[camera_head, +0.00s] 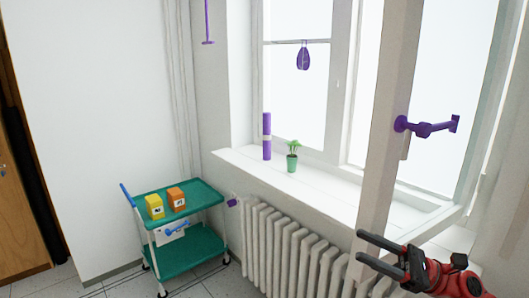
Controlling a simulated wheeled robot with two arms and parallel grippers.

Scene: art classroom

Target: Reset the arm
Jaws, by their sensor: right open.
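My right gripper (377,253) comes in from the lower right, with a red arm and dark fingers. Its two fingers are apart and nothing is between them. It is in front of the lower part of the open window frame and to the right of the radiator. My left gripper does not show in the head view.
The open window sash (388,110) with a purple handle (428,128) stands close to my right gripper. A purple cylinder (267,137) and a potted plant (292,160) stand on the sill. A radiator (290,245) is below. A green cart (190,254) holds yellow (154,206) and orange (176,199) boxes.

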